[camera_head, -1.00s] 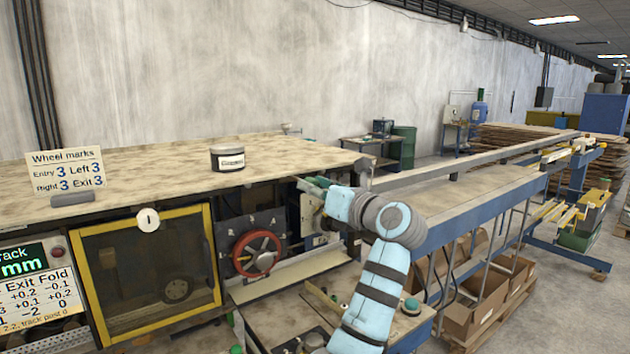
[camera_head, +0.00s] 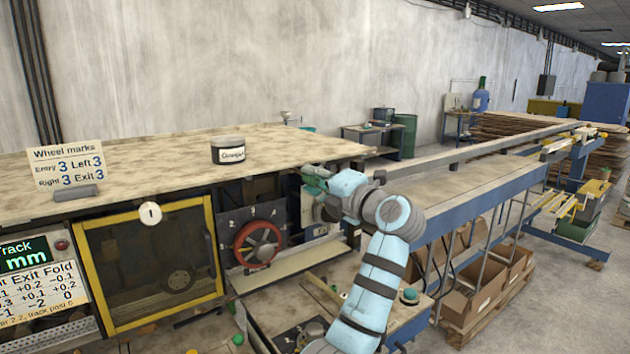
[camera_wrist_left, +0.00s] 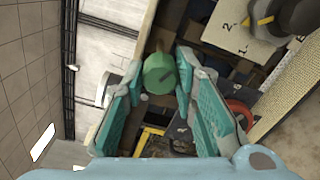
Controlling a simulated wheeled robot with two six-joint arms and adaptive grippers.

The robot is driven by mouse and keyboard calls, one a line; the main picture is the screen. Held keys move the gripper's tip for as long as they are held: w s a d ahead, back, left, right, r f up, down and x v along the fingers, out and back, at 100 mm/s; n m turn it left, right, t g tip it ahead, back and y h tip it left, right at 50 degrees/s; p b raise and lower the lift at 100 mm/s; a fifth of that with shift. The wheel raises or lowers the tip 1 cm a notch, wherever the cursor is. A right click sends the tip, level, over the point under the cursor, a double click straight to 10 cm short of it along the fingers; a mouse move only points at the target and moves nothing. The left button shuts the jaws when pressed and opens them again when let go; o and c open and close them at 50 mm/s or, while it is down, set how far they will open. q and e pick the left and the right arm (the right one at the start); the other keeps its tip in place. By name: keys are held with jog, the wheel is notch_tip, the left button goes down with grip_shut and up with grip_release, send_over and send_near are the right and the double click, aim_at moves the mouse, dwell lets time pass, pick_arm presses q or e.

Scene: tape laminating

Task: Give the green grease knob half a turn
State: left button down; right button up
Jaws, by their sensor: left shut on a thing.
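In the head view my left gripper (camera_head: 316,178) is at the right end of the machine, just under the worktop edge. The knob is hard to make out there behind the fingers. My right gripper is not in view.
A red handwheel (camera_head: 257,244) is left of the gripper, beside a yellow-framed door (camera_head: 150,268). The worktop (camera_head: 130,165) above holds a labelled jar (camera_head: 228,150) and a sign (camera_head: 66,169). A blue-edged conveyor (camera_head: 460,215) runs away to the right.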

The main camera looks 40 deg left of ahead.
pick_arm(q)
jog(key=m, duration=0.6)
jog(key=shift+m, duration=0.3)
jog(key=m, duration=0.6)
dwell(0.4)
jog(key=c, duration=1.3)
grip_release()
jog(key=v, duration=1.2)
jog(key=shift+w+a, duration=0.1)
